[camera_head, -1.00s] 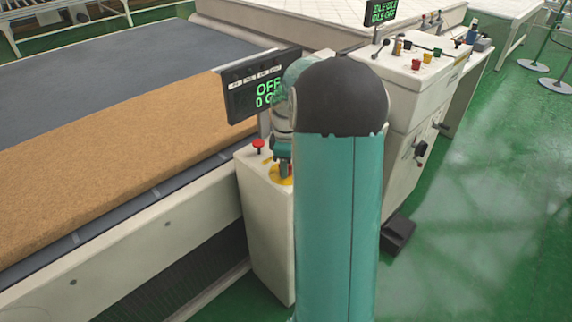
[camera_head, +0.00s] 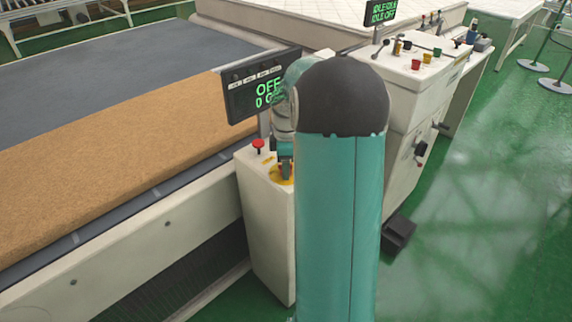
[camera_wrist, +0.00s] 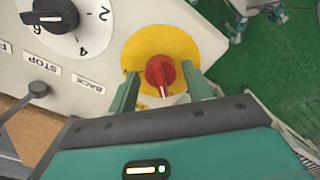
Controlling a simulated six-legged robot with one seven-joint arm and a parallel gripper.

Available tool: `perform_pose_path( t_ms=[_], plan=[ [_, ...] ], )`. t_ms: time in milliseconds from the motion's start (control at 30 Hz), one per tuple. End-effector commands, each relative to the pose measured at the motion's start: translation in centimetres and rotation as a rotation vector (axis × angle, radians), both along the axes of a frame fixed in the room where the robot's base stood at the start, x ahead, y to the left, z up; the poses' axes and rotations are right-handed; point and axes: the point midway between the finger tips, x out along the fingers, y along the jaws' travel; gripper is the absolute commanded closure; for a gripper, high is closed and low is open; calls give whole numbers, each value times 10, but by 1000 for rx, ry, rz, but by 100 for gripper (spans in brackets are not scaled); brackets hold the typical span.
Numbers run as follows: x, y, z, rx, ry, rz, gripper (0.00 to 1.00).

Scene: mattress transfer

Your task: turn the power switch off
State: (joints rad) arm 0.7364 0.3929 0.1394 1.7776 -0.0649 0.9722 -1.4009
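The power switch, a red rotary knob (camera_wrist: 160,75) on a round yellow plate (camera_wrist: 150,47), sits on the white console top in the wrist view. Its pointer end faces my gripper. My gripper (camera_wrist: 163,88) is open, with one teal finger on each side of the knob and a gap to it on both sides. In the head view, my gripper (camera_head: 285,165) points down at the yellow plate (camera_head: 275,174) on the near white console (camera_head: 262,215); my arm hides the knob there.
A red push button (camera_head: 258,145) stands beside the yellow plate. A black numbered dial (camera_wrist: 55,14) and a lever (camera_wrist: 38,88) are near my gripper. A second console (camera_head: 420,75) stands behind, to the right.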

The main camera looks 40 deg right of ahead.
Motion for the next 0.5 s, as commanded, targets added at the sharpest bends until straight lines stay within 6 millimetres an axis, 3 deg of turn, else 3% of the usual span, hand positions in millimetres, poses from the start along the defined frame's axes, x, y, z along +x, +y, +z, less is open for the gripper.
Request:
perform_pose_path(
  t_ms=[333,500],
  plan=[
    [0,0,0,1,1,-1,44],
    [0,0,17,-1,-1,-1,44]
  ],
)
